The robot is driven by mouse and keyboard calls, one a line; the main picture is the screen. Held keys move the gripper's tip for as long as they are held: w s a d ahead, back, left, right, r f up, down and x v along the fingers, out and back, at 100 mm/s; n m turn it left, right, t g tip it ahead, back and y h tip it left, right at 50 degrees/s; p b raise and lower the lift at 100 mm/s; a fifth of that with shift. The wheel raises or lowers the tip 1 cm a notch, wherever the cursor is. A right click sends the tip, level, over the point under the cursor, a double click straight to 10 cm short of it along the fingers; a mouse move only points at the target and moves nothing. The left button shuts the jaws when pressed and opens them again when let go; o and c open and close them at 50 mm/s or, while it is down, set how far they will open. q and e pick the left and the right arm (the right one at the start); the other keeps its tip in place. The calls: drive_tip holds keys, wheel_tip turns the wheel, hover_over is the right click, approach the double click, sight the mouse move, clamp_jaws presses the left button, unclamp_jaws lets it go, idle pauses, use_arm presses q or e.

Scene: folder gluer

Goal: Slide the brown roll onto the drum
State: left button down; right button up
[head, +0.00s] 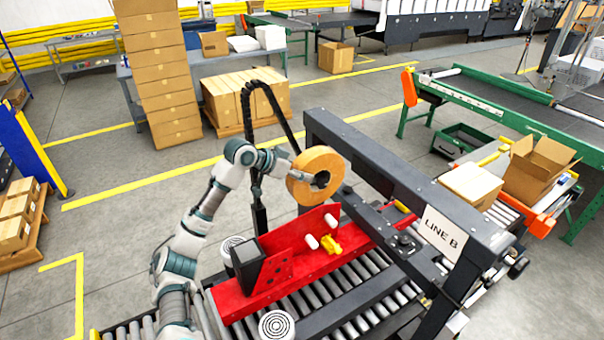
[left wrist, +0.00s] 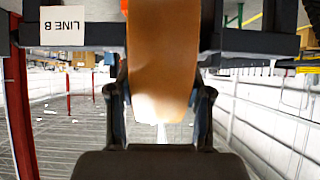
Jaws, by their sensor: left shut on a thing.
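The brown roll (head: 318,162) is a thick tape ring, held up on edge above the red plate of the machine in the head view. My left gripper (head: 303,174) is shut on it from the left side, and a dark part shows in the ring's hole. In the left wrist view the roll (left wrist: 163,50) fills the space between the two dark fingers of my left gripper (left wrist: 160,105). A dark part (head: 347,194) sits just right of the roll; I cannot tell whether it is the drum. My right gripper is not in view.
The red plate (head: 350,250) carries two white rollers (head: 312,241) and a yellow part (head: 331,246). A dark frame beam (head: 390,165) with a LINE B sign (head: 441,233) crosses right of the roll. A black cable chain (head: 250,110) arches behind.

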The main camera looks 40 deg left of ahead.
use_arm(q)
drive_tip(key=shift+w+a+r, duration=0.1)
drive_tip(key=shift+w+a, duration=0.1)
drive_tip(key=shift+a, duration=0.3)
drive_tip(key=shift+w+a+r, duration=0.1)
drive_tip(key=shift+w+a, duration=0.1)
drive_tip(key=shift+a, duration=0.3)
drive_tip(key=c, duration=0.5)
unclamp_jaws()
drive_tip(key=shift+c, duration=0.2)
drive_tip(key=shift+o, duration=0.7)
drive_tip(key=shift+s, duration=0.1)
drive_tip(key=shift+f, duration=0.25)
drive_tip(key=v, duration=1.2)
